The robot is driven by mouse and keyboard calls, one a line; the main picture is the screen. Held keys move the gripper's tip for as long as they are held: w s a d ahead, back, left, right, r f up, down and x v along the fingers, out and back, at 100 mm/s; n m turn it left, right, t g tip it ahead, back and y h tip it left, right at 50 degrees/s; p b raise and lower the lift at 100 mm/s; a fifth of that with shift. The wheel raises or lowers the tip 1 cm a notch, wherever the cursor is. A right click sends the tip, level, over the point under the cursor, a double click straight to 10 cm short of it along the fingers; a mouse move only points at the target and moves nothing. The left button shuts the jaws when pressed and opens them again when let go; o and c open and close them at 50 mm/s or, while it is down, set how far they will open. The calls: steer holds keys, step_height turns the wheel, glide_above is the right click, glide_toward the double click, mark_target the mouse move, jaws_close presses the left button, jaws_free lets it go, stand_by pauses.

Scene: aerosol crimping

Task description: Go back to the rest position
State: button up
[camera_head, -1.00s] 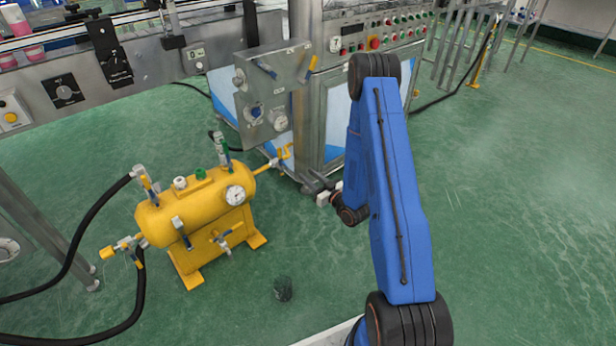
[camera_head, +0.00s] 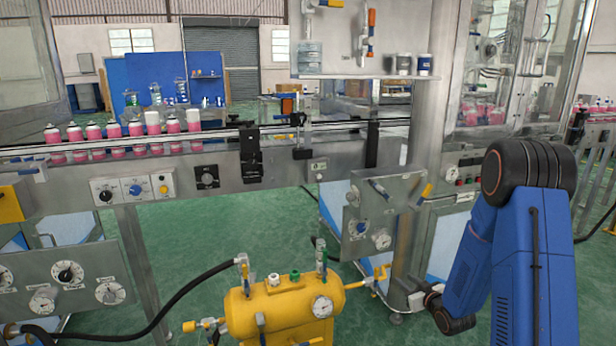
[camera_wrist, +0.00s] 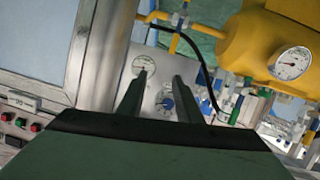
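My blue arm stands at the right of the head view, with its elbow high and its forearm reaching down and left. My gripper (camera_head: 417,300) is small there, in front of the metal post beside the yellow tank (camera_head: 285,312). In the wrist view, the two dark fingers of my gripper (camera_wrist: 160,78) stand apart with nothing seen held between them. Beyond the fingers lies a grey panel with a gauge (camera_wrist: 143,65) and a blue knob (camera_wrist: 165,101). The yellow tank with its round gauge (camera_wrist: 291,64) fills the upper right of the wrist view.
A conveyor (camera_head: 215,150) carries several pink cans (camera_head: 94,134) at the left. The grey valve panel (camera_head: 383,215) hangs on the machine post, close to my gripper. A black hose (camera_head: 160,318) runs to the tank. Green floor (camera_head: 200,238) shows below the conveyor.

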steer(key=s+r+m+g+h, duration=0.2)
steer(key=s+r+g+h, duration=0.2)
steer(key=s+r, duration=1.25)
steer(key=s+a+r+g, duration=0.1)
steer(key=s+a+r, duration=0.1)
steer(key=s, duration=0.8)
steer(key=s+a+r+m+g, duration=0.1)
steer(key=s+a+r+g, duration=0.1)
steer(key=s, duration=0.8)
steer(key=s+a+r+m+g+y, duration=0.1)
steer(key=s+r, duration=0.3)
steer(key=s, duration=0.7)
steer(key=shift+a+r+g, duration=0.15)
steer(key=shift+a+g, duration=0.55)
steer(key=shift+a, duration=0.2)
